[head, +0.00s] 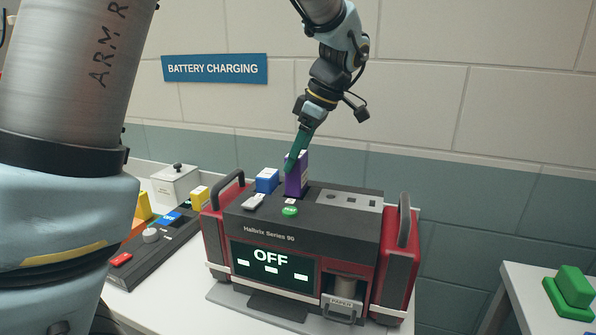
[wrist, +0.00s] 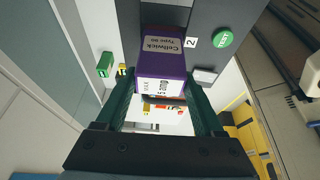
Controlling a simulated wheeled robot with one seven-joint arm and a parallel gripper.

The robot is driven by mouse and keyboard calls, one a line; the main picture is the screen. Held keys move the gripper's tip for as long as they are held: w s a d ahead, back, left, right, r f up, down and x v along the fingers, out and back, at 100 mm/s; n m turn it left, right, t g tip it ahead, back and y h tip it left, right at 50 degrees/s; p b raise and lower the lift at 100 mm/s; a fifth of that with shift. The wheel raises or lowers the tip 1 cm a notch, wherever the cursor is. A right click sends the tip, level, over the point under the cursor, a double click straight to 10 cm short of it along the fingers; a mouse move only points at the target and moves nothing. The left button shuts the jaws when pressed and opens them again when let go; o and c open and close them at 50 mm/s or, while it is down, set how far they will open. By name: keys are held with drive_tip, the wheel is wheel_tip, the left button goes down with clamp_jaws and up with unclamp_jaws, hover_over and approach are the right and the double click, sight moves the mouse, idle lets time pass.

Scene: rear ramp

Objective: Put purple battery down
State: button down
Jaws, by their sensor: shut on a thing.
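The purple battery (head: 297,180) stands upright at the top of the red and black charger (head: 310,232), at a slot behind the green button. Its lower end meets the slot opening; how deep it sits I cannot tell. In the wrist view the battery (wrist: 163,68) shows white labels and lies between the green fingers, beside a "2" mark. My gripper (head: 298,157) is shut on the battery's upper part from above. The charger's screen reads "OFF".
A blue block (head: 267,180) stands left of the battery on the charger. The green TEST button (head: 289,211) is just in front. Upright handles (head: 404,218) flank the top. A control panel (head: 150,240) lies to the left; a green object (head: 572,288) sits on the right table.

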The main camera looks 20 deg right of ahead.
sight(297, 177)
wheel_tip(297, 177, down, 4)
drive_tip(key=shift+r+p, duration=0.15)
drive_tip(key=shift+p, duration=0.5)
drive_tip(key=shift+f, duration=0.2)
drive_tip(key=shift+f+b, duration=0.45)
drive_tip(key=shift+b, duration=0.1)
drive_tip(key=shift+f, duration=0.2)
drive_tip(key=shift+r, duration=0.1)
unclamp_jaws()
